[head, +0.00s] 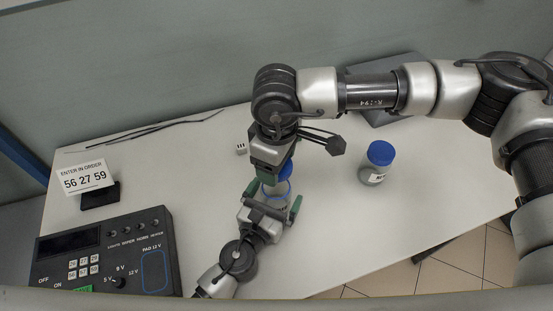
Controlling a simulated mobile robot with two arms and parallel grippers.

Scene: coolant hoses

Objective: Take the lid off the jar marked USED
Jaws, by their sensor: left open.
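A jar (276,190) with blue at its rim stands on the table between my two grippers, mostly hidden by them. A blue lid (285,171) shows at its top, just below my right gripper (277,168); I cannot tell whether it still sits on the jar. My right gripper points down from above, and its fingers are too hidden to show whether they are shut. My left gripper (272,198) comes from the near side, open, with its green-padded fingers on either side of the jar. No USED label is readable.
A second blue-lidded jar (377,163), its label partly readable as NE, stands to the right. A dark control panel (105,252) and a number card (85,177) on a stand are at left. Thin dark rods (165,128) lie at the back. The table's right front is clear.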

